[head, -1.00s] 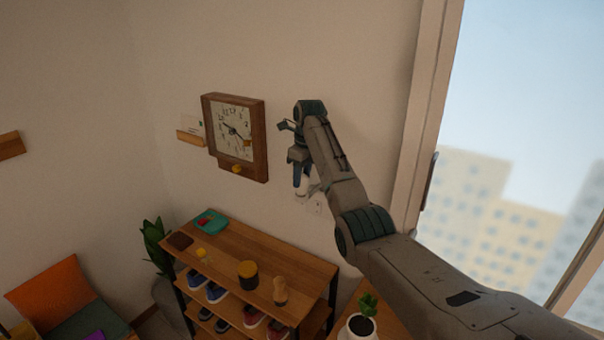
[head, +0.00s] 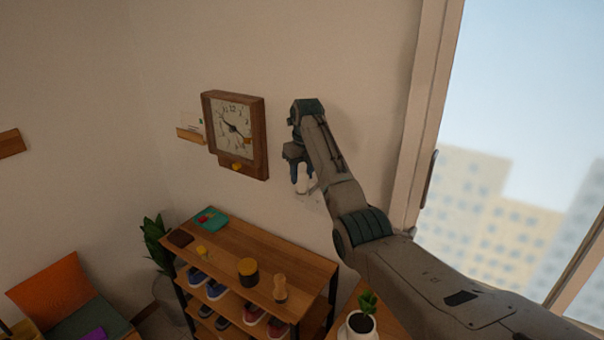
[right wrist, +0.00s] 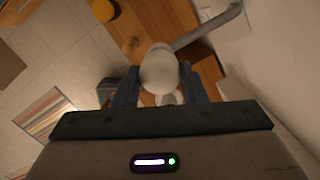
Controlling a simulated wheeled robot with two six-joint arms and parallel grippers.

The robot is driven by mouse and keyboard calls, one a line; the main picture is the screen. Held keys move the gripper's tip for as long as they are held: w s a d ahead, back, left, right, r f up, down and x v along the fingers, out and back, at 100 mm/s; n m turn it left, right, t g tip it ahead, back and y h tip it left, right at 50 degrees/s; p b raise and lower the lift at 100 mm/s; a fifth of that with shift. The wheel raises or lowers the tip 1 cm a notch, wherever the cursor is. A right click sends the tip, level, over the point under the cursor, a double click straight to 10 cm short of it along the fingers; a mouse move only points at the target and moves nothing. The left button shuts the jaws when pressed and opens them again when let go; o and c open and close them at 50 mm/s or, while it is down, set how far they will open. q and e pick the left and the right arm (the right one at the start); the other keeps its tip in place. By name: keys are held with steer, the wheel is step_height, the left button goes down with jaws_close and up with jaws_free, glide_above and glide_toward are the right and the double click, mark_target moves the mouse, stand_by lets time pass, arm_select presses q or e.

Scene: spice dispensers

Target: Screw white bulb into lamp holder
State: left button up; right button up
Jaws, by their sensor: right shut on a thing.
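My right gripper (head: 302,180) is shut on the white bulb and points down in front of the wall, right of the clock. The bulb (head: 303,178) shows pale between its blue fingers. In the right wrist view the bulb (right wrist: 159,69) is held between the two fingertips of the gripper (right wrist: 157,86). A grey lamp arm (right wrist: 208,27) runs from the wall to behind the bulb. The lamp holder at its end is hidden by the bulb, so I cannot tell whether they touch. My left gripper is not in view.
A wooden clock (head: 235,135) hangs left of my right gripper. A wooden shoe rack (head: 225,260) with small items on top stands below. A potted plant (head: 361,322) is below my right arm. A window is at the right.

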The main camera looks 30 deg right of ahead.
steer(key=o, duration=0.9)
steer(key=shift+c, duration=0.2)
steer(key=n, duration=0.6)
steer(key=shift+y, duration=0.4)
steer(key=n, duration=0.3)
steer(key=shift+g, duration=0.3)
steer(key=n, duration=0.4)
steer(key=shift+y, duration=0.3)
steer(key=n+g, duration=0.1)
steer(key=n, duration=0.6)
steer(key=shift+w+n, duration=0.1)
steer(key=shift+n, duration=0.2)
steer(key=n+g, duration=0.1)
steer(key=n, duration=0.6)
